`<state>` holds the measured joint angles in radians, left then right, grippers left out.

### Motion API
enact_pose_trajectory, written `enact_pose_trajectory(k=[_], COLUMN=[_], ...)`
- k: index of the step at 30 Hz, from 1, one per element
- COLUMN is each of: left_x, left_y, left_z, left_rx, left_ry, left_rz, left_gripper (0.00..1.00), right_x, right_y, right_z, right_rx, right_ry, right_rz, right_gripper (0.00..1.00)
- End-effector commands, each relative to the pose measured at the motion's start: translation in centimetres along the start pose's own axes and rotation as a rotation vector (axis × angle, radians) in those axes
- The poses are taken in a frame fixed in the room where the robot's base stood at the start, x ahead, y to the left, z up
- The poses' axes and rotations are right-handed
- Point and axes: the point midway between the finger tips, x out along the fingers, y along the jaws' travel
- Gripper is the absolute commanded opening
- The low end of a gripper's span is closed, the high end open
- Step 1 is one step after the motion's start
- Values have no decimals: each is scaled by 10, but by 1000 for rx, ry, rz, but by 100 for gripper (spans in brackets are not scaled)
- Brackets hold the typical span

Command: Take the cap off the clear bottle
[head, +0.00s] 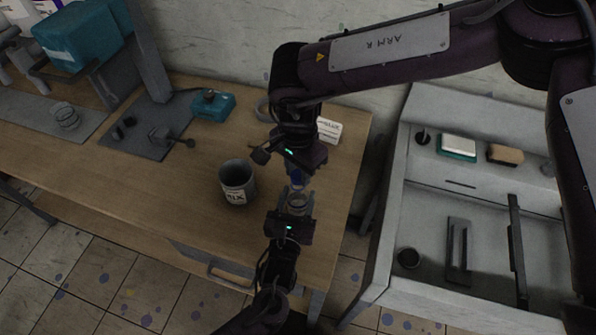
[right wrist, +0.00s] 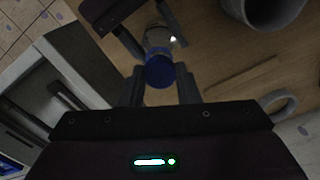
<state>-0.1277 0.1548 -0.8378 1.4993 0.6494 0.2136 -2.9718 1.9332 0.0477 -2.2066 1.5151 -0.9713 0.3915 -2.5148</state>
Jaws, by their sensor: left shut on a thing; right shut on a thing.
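The clear bottle (head: 299,203) is between the fingers of my left gripper (head: 296,212), which is shut on it near the table's right end. A blue cap (head: 297,179) is at the bottle's top end, between the fingertips of my right gripper (head: 299,178), which is shut on it from above. In the right wrist view, the blue cap (right wrist: 160,73) is between my right fingers, with the clear bottle (right wrist: 158,38) beyond it. I cannot tell whether the cap still touches the bottle's neck. My left gripper partly hides the lower bottle.
A grey labelled can (head: 237,182) stands on the wooden table (head: 170,215), left of the bottle. A teal device (head: 213,105), a white labelled box (head: 328,130) and a dark mat with small parts (head: 150,128) lie farther back. A grey sink unit (head: 395,205) is at right.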

Motion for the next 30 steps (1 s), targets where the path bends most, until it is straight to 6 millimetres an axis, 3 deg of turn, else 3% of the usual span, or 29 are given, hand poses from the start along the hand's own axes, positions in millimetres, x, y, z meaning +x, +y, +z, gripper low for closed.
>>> enact_pose_trajectory(k=[20, 30], left_x=[0, 0], left_y=[0, 0], left_z=[0, 0], left_rx=[0, 0], left_ry=[0, 0], left_rz=[0, 0], left_gripper=[0, 0], right_x=[-13, -49], right_y=[0, 0], right_z=[0, 0], right_rx=[-1, -1], right_ry=[0, 0], right_rz=[-1, 0], right_gripper=[2, 2])
